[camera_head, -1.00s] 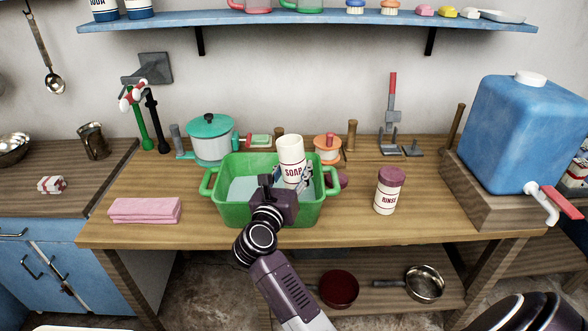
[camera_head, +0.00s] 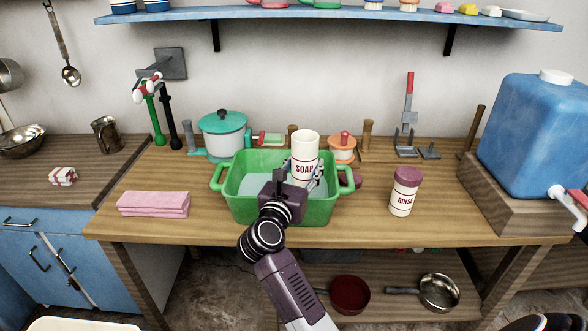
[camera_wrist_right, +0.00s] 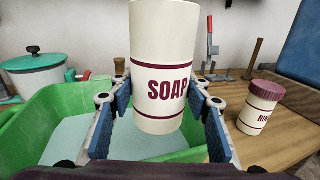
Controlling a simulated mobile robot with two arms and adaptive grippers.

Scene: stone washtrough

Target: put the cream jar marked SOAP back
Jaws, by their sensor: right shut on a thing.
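The cream jar marked SOAP (camera_head: 305,157) has dark red bands and lettering and stands upright above the green basin (camera_head: 322,213). My right gripper (camera_head: 303,174) is shut on it, coming from the front. In the right wrist view the jar (camera_wrist_right: 161,70) sits between the two blue-padded fingers of my gripper (camera_wrist_right: 163,115), with the basin (camera_wrist_right: 45,120) and its pale water below it. The left gripper is not in view.
A cream RINSE jar (camera_head: 405,192) with a maroon lid stands right of the basin. A pink cloth (camera_head: 154,204) lies left. A teal-lidded pot (camera_head: 223,137) stands behind. A blue shelf (camera_head: 330,15) runs above. A blue water tank (camera_head: 535,135) stands at the right.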

